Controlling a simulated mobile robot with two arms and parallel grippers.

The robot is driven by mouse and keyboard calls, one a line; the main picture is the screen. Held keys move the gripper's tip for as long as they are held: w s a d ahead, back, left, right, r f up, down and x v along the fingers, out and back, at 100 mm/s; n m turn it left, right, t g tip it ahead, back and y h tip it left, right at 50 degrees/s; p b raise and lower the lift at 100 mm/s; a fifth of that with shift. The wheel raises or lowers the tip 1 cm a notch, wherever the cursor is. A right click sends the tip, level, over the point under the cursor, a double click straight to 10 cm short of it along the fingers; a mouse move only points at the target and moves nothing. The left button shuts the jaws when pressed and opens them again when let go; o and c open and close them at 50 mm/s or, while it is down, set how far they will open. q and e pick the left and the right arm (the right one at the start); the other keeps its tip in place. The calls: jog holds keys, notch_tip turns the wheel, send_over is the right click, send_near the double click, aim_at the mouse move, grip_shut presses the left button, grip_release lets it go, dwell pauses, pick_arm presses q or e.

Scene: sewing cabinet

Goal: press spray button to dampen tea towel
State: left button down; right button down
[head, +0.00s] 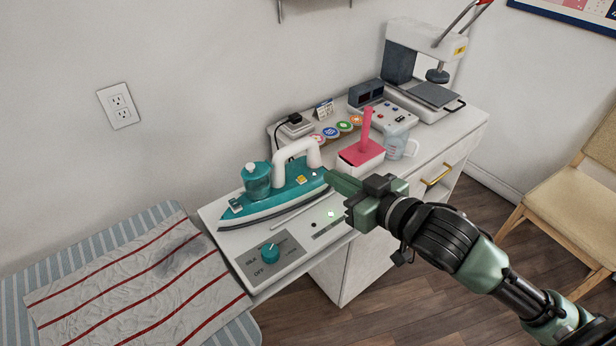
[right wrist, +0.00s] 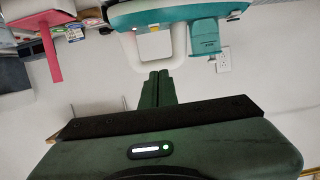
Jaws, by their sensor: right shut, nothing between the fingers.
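In the right wrist view the shut fingers (right wrist: 158,88) point toward the iron (right wrist: 180,13). My left gripper is not in view.
A pink-and-white box (head: 361,156) with an upright pink handle stands just behind my right gripper. A clear jug (head: 396,140) and a white press (head: 415,75) stand farther back on the cabinet. A wooden chair (head: 570,190) is at the right.

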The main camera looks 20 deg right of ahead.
jog(key=p, duration=0.1)
send_over(308, 197)
jog(key=f, duration=0.2)
notch_tip(308, 197, down, 3)
jog(key=shift+f+p, duration=0.1)
jog(key=shift+p, duration=0.25)
jog(key=shift+f, duration=0.5)
